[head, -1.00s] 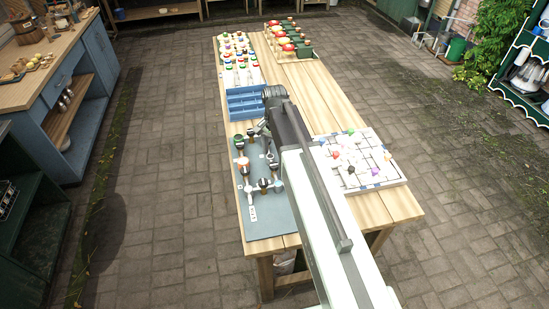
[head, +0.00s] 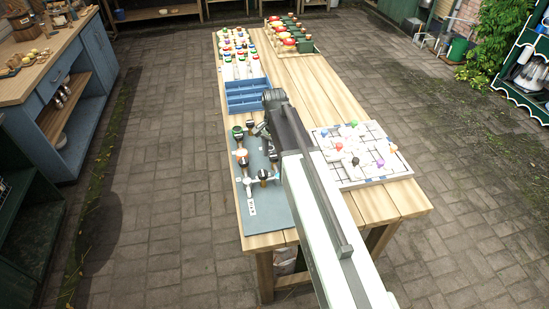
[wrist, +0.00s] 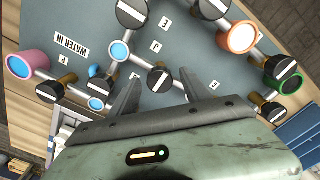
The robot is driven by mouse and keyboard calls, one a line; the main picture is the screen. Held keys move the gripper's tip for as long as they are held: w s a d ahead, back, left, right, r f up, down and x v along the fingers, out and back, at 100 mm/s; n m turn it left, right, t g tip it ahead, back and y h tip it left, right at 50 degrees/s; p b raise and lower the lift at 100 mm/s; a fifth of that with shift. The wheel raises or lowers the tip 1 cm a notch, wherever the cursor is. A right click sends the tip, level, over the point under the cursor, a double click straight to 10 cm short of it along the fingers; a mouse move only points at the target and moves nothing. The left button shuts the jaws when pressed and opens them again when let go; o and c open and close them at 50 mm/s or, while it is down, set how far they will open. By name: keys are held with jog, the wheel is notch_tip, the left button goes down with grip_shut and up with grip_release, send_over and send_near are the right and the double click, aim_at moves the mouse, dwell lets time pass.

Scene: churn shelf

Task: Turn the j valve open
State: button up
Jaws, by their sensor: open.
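The grey-blue valve board (head: 262,205) lies on the table in the head view, with pipes and several black round knobs. In the wrist view a J label (wrist: 155,47) shows on the board (wrist: 215,60). Just below it is a black knob with a white bar, the valve nearest the label (wrist: 160,80); its bar slants up to the right. My gripper (wrist: 158,88) is open, one finger on either side of this knob in the picture. I cannot tell whether the fingers touch it or how high they are. In the head view my arm hides part of the board.
Other knobs stand close by, above (wrist: 132,12) and left (wrist: 48,92), with pink (wrist: 30,62) and orange (wrist: 240,38) capped pipe ends. A blue tray (head: 247,95) lies beyond the board. A white grid board (head: 355,155) with coloured pieces is right of my arm.

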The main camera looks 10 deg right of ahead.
grip_shut()
jog(key=shift+n, duration=0.3)
jog(key=n, duration=0.3)
jog(key=shift+n, duration=0.4)
jog(key=n, duration=0.4)
jog(key=shift+n, duration=0.3)
jog(key=n, duration=0.4)
jog(key=shift+s, duration=0.1)
jog(key=shift+n, duration=2.4)
